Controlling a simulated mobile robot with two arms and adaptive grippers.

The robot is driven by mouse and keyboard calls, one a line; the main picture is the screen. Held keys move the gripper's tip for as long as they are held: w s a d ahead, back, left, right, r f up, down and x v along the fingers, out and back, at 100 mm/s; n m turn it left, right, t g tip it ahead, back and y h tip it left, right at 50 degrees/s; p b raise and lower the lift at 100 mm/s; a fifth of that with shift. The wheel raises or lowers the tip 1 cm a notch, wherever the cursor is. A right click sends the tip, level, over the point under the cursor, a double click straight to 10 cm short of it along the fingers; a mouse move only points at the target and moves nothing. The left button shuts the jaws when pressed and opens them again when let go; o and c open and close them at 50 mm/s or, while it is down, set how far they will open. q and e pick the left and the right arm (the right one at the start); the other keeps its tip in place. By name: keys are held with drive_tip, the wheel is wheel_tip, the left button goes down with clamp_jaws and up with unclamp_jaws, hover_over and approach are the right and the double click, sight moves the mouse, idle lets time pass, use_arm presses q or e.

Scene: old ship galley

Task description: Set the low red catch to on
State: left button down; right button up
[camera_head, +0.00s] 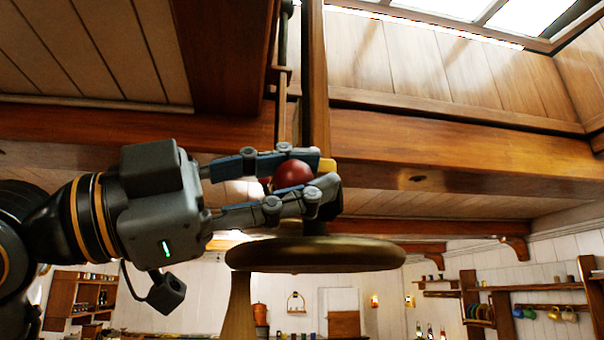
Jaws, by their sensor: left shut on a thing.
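A round dark red knob (294,174) shows in the head view, left of the picture's centre and near mid-height. My left gripper (325,178) comes in from the left and is shut on this knob, one finger above it and one below. The fingers hide part of the knob and whatever it is fixed to. I cannot tell from this view whether it is the low catch, or which way it is set. My right gripper is not in view.
A round brass-coloured disc (315,255) lies just below the gripper. A wooden post (315,75) rises behind it, and a thick beam (450,150) crosses to the right. Shelves with mugs (562,314) hang on the far right wall.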

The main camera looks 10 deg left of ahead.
use_arm(q)
drive_tip(key=shift+d+f, duration=0.1)
drive_tip(key=shift+f, duration=0.05)
drive_tip(key=c, duration=1)
unclamp_jaws()
drive_tip(key=shift+o, duration=0.2)
drive_tip(key=shift+s+a, duration=0.1)
drive_tip(key=shift+a, duration=0.2)
drive_tip(key=v, duration=1.2)
